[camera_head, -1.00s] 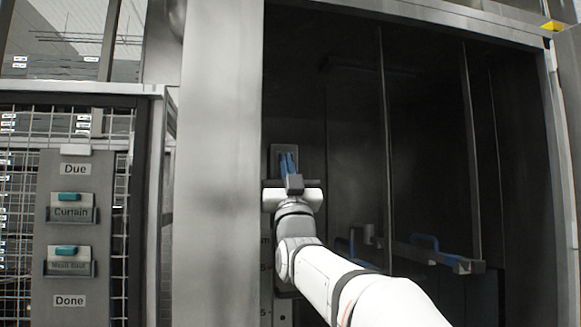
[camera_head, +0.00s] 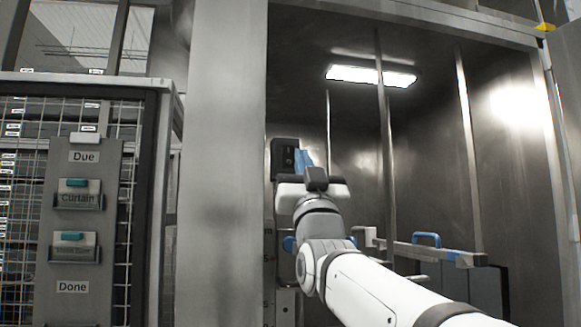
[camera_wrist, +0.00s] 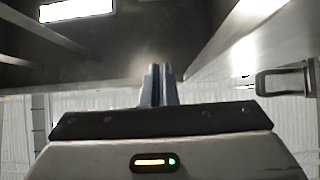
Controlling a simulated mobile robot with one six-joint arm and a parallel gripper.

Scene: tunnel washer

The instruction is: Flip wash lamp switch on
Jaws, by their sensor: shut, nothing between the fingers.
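The wash lamp switch is a small dark box (camera_head: 285,156) on the left inner side of the tunnel bay in the head view. Its lever position is too small to tell. The wash lamp (camera_head: 371,76) on the bay ceiling is lit, and it shows bright in the wrist view (camera_wrist: 76,10). My gripper (camera_head: 304,160) is shut and empty, its blue fingers just right of the switch box and partly overlapping its edge in the picture. Whether they touch it cannot be told. The shut fingers also show in the wrist view (camera_wrist: 158,84); the switch is not seen there.
A metal rail with a blue handle (camera_head: 427,239) crosses the bay at lower right. Vertical poles (camera_head: 385,140) stand in the bay. A wide steel post (camera_head: 222,170) and a mesh rack with a Due/Done card board (camera_head: 84,220) stand to the left.

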